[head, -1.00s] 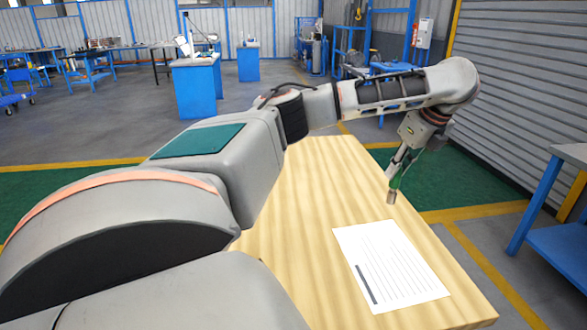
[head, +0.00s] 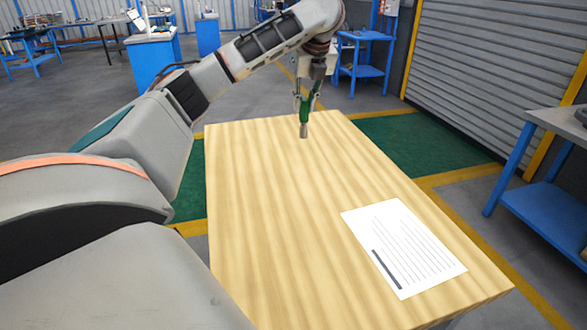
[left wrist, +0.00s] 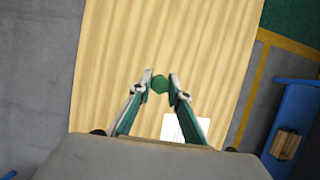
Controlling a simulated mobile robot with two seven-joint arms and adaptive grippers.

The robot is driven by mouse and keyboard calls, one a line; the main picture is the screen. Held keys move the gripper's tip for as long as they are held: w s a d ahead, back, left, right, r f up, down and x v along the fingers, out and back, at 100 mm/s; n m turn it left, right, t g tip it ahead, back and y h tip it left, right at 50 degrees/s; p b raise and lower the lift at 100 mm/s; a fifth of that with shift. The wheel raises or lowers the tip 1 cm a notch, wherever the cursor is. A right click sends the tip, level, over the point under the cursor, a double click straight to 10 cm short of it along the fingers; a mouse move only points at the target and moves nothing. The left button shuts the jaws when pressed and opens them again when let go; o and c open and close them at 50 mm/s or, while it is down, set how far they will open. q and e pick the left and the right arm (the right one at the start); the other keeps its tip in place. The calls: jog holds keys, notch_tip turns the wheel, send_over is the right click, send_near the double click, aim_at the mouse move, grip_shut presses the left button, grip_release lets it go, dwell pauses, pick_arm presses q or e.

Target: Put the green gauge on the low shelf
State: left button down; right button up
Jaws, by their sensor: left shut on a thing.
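My left gripper (head: 306,98) is shut on the green gauge (head: 304,113), above the far end of the wooden table. The gauge hangs upright, its grey tip pointing down. In the left wrist view the green hexagonal end of the gauge (left wrist: 159,85) shows between the fingertips. A blue workbench at the right edge has a low shelf (head: 548,212) under its grey top. My right gripper is not in view.
A printed white sheet (head: 403,247) lies on the wooden table (head: 270,220), which is otherwise clear. Another blue bench (head: 364,70) stands beyond the table. A grey shutter wall (head: 490,75) is at the back right.

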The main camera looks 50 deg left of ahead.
pick_arm(q)
notch_tip(320, 180, down, 20)
jog(key=s+a+b, duration=0.1)
jog(key=a+b, duration=0.1)
jog(key=b, duration=0.7)
jog(key=shift+a+r+b, duration=0.25)
jog(key=shift+b, duration=0.1)
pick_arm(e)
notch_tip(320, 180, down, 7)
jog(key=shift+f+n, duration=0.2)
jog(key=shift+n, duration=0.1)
pick_arm(q)
jog(key=c, duration=2.1)
grip_release()
jog(key=shift+f, duration=0.1)
jog(key=shift+o, duration=1)
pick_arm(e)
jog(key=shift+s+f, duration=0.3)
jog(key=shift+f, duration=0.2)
